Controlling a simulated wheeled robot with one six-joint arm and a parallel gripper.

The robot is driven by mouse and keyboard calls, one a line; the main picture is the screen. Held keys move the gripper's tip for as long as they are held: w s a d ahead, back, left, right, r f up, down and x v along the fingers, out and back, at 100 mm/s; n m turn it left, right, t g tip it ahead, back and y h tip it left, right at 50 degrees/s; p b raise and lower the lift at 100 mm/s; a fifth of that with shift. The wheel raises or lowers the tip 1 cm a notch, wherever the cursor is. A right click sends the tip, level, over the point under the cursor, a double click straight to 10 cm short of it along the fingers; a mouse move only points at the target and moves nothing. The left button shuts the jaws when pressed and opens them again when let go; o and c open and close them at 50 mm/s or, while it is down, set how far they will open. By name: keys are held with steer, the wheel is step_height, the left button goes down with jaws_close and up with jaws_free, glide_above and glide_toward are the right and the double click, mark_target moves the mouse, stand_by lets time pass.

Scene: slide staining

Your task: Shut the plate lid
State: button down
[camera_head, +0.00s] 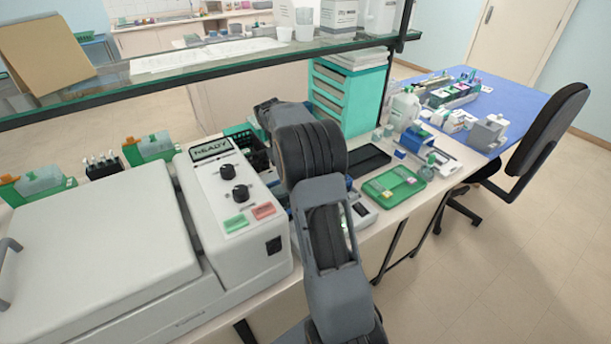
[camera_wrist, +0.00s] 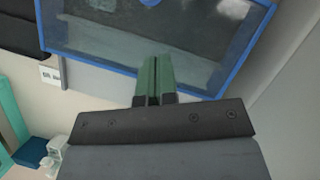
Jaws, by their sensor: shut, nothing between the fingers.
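In the wrist view a panel with a blue rim and a see-through or glossy grey middle (camera_wrist: 205,45) fills the upper part; it looks like the plate lid, but whether it stands open or lies shut I cannot tell. My gripper (camera_wrist: 154,62) is shut and empty, its green fingers together. The fingertips overlap the panel's near edge in the picture; whether they touch it is unclear. In the head view my own arm hides the gripper and most of the lid's place, with only bits of blue beside the arm.
A white machine reading READY (camera_head: 228,190) stands left of my arm. A green tray (camera_head: 408,200) and a dark tray (camera_head: 366,160) lie to the right. A teal drawer unit (camera_head: 338,95) stands behind, under a glass shelf (camera_head: 245,57). A chair (camera_head: 550,120) is at the right.

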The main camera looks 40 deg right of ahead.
steer(key=shift+s+d+f+p, duration=0.1)
steer(key=shift+s+d, duration=0.2)
steer(key=shift+s, duration=0.35)
steer(key=shift+s+d+f+p, duration=0.15)
steer(key=shift+s+d, duration=0.1)
steer(key=shift+s, duration=0.45)
steer(key=shift+s+d+p, duration=0.1)
steer(key=shift+s+d, duration=0.2)
steer(key=shift+s, duration=0.35)
